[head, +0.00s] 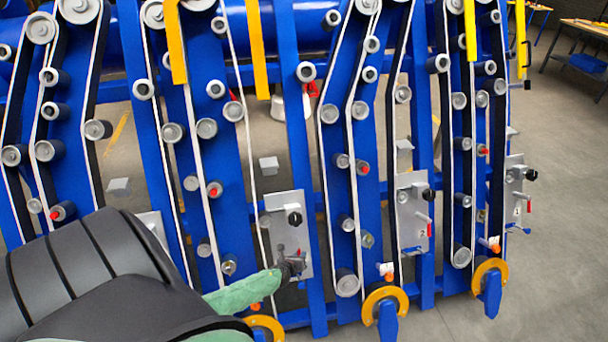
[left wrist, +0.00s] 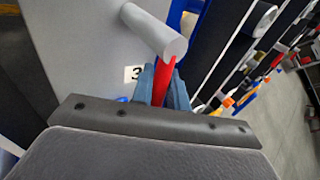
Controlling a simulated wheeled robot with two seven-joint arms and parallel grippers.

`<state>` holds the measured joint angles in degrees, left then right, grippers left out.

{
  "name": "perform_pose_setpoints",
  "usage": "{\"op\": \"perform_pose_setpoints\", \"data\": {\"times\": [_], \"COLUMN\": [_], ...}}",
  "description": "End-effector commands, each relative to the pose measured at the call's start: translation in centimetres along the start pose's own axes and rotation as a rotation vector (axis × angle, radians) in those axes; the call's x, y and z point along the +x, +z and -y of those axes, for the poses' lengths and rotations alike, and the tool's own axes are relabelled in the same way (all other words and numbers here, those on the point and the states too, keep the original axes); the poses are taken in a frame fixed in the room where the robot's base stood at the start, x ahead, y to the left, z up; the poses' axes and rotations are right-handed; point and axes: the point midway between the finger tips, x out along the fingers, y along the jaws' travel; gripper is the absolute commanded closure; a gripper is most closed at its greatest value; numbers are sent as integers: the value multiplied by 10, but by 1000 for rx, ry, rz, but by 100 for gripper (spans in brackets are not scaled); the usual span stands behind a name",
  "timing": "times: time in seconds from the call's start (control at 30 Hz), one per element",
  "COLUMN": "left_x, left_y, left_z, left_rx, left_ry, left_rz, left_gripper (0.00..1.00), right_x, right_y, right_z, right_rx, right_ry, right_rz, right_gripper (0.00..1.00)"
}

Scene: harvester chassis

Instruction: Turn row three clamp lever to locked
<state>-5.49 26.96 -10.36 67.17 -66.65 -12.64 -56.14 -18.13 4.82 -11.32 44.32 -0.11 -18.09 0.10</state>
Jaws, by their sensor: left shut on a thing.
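The row three plate (head: 276,208) is a grey panel on the blue chassis, with a black knob (head: 294,215) near its top. My left gripper (head: 292,266) is at the lower part of this plate. In the left wrist view, the number 3 label (left wrist: 133,73) is beside the clamp lever (left wrist: 162,80), which has a red shaft below a grey cylinder (left wrist: 158,36). The blue-grey fingers of my left gripper (left wrist: 162,88) are shut around the red shaft. The fingers partly hide the lever. My right gripper is not in view.
The row two plate (head: 408,212) and another plate (head: 515,190) stand to the right, each with a red-tipped lever. Belts and rollers surround the plates. Yellow-ringed blue parts (head: 386,312) stick out low in front. Open floor (head: 560,270) lies at the right.

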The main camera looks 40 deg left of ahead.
Motion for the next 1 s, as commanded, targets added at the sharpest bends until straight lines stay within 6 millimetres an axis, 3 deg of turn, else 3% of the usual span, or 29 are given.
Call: {"op": "perform_pose_setpoints", "data": {"times": [0.5,0.53,0.6,1.0], "left_x": [-2,-2,-2,-6], "left_y": [-1,-1,-1,0], "left_z": [-4,-4,-4,-3], "left_rx": [6,5,5,5], "left_ry": [5,5,4,3], "left_rz": [-4,-4,-4,-3], "left_gripper": [100,78,65,65], "right_x": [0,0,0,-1], "right_y": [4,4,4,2], "right_z": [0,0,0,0], "right_rx": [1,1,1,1], "right_ry": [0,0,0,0], "right_rz": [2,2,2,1], "right_gripper": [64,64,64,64]}}
